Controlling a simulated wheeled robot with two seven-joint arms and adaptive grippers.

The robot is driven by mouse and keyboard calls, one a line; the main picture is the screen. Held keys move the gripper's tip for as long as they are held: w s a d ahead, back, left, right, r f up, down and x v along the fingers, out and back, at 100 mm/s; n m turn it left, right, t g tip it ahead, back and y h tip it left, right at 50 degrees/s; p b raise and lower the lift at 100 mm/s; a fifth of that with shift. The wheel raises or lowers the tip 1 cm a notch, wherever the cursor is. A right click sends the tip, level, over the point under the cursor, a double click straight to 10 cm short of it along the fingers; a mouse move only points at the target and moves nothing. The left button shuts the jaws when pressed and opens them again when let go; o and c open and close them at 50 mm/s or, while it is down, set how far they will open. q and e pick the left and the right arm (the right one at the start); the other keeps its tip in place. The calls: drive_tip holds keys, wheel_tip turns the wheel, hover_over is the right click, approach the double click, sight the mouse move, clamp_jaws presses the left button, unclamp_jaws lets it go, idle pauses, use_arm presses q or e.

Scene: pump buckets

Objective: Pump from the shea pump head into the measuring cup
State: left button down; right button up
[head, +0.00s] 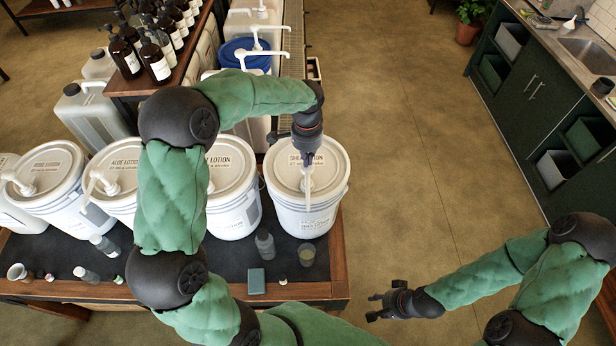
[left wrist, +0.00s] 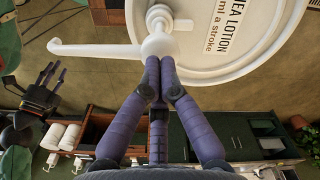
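The shea lotion bucket (head: 304,215) stands at the right end of the row, its lid labelled SHEA LOTION. Its white pump head (head: 307,183) rises from the lid, with the spout toward the table's front; it also shows in the left wrist view (left wrist: 159,43). My left gripper (head: 307,158) is above the pump head, purple fingers together, tips at its knob; contact is hard to tell. A clear measuring cup (head: 306,255) with pale contents stands on the dark mat before this bucket. My right gripper (head: 372,306) is empty, fingers apart, over the floor right of the table.
More lotion buckets (head: 232,212) stand to the left. A grey bottle (head: 265,244) and a green block (head: 256,281) are beside the cup. Another small cup (head: 17,272) is at the far left. The floor right of the table is clear up to a dark cabinet (head: 535,95).

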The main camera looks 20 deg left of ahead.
sight(307, 170)
use_arm(q)
drive_tip(key=shift+f, duration=0.15)
drive_tip(key=shift+f+b, duration=0.45)
drive_tip(key=shift+f, duration=0.2)
drive_tip(key=shift+s+f+b, duration=0.1)
drive_tip(key=shift+f+b, duration=1.25)
drive_tip(key=shift+f, duration=0.65)
drive_tip(key=shift+r, duration=0.2)
drive_tip(key=shift+r+p, duration=1.75)
drive_tip(key=shift+r, duration=0.85)
